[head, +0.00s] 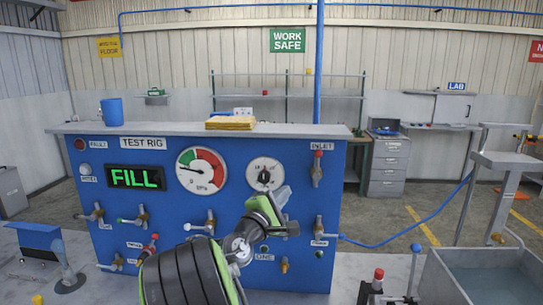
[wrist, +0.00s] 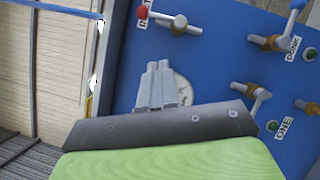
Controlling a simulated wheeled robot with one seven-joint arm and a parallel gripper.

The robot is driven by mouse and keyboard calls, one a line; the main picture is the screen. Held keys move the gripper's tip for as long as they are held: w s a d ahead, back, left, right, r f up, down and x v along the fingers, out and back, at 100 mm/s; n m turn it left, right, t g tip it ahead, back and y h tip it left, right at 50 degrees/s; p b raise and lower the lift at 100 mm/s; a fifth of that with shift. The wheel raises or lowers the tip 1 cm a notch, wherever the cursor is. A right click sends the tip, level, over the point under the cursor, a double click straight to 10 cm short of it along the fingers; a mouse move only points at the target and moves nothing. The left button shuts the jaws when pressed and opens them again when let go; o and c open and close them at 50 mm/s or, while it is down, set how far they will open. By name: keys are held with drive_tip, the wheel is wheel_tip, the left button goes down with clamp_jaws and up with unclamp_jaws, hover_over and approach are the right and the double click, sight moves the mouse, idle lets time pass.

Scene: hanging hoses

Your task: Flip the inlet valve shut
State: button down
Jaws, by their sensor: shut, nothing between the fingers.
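The inlet valve (head: 317,172) is at the upper right of the blue panel under the INLET label (head: 322,146). Its red-tipped lever points up from a brass body. In the wrist view the inlet valve (wrist: 175,25) is near the top, its red tip to the left. My gripper (head: 283,194) is shut and empty, in front of the panel near the selector dial (head: 265,172), left of and below the inlet valve. In the wrist view its fingers (wrist: 158,85) are together, apart from the valve, and partly hide the dial.
The drain valve (head: 319,229) is below the inlet valve, with several other valves along the lower panel. A pressure gauge (head: 202,170) and a FILL display (head: 135,177) are to the left.

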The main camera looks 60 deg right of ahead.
drive_tip(key=shift+w+a+r+n+h, duration=0.1)
drive_tip(key=shift+w+r+n+h, duration=0.35)
drive_tip(key=shift+n, duration=0.15)
drive_tip(key=p, duration=0.4)
approach(318, 164)
drive_tip(key=w+d+r, duration=0.2)
drive_tip(key=w+d, duration=0.1)
drive_tip(key=w, duration=0.1)
drive_tip(key=d, duration=0.1)
drive_tip(key=s+d+r, duration=0.1)
drive_tip(key=s+d, duration=0.1)
drive_tip(key=shift+r+p, duration=0.3)
drive_tip(key=shift+p, duration=0.1)
